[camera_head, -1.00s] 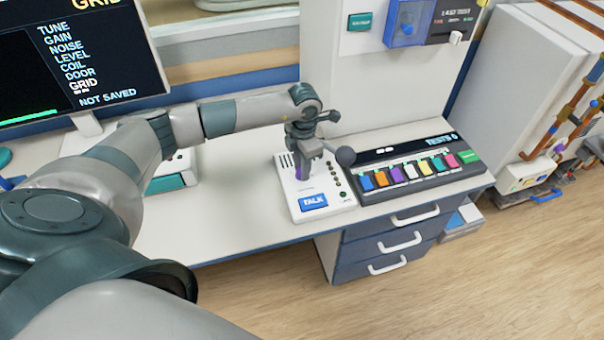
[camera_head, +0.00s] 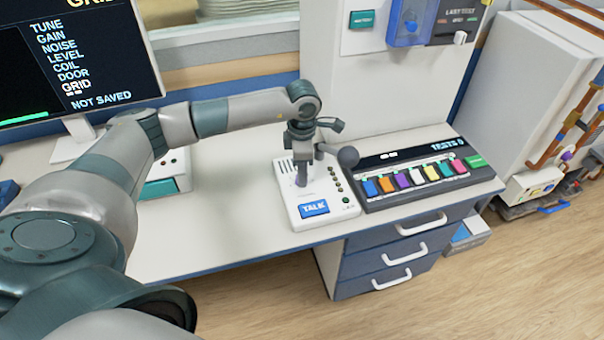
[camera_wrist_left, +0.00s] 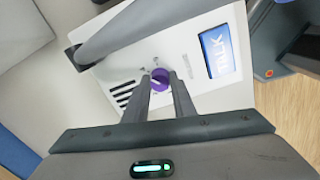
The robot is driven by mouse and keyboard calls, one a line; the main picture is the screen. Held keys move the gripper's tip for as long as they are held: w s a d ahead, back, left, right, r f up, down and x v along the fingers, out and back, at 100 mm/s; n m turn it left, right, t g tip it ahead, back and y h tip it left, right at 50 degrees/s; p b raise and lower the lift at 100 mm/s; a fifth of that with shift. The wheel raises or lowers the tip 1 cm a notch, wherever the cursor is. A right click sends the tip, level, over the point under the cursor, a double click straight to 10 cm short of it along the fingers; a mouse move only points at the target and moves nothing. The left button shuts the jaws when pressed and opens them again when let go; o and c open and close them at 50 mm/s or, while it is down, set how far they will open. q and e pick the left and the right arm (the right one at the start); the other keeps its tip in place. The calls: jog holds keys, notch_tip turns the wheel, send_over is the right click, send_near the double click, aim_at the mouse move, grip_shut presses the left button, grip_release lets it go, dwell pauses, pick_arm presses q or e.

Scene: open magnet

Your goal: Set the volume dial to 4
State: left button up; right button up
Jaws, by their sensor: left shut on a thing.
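The volume dial is a small purple knob with a white pointer mark on a white intercom box (camera_head: 318,217). In the left wrist view the purple dial (camera_wrist_left: 160,77) sits between my fingertips, and the marks around it are too small to read. My left gripper (camera_head: 302,178) comes down on the box from above, shut on the dial; it also shows in the left wrist view (camera_wrist_left: 160,84). The blue TALK button (camera_head: 313,208) is on the box's near end, and it shows in the left wrist view (camera_wrist_left: 219,51). My right gripper is not in view.
A dark panel with coloured keys (camera_head: 420,175) stands close to the right of the box. A microphone's round dark head (camera_head: 348,157) stands beside my gripper. A monitor (camera_head: 75,60) is at the left. The desk's front left (camera_head: 215,225) is clear.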

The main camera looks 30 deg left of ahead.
pick_arm(q)
jog(key=shift+w+r, duration=0.1)
jog(key=o, duration=1.1)
jog(key=shift+c, duration=0.2)
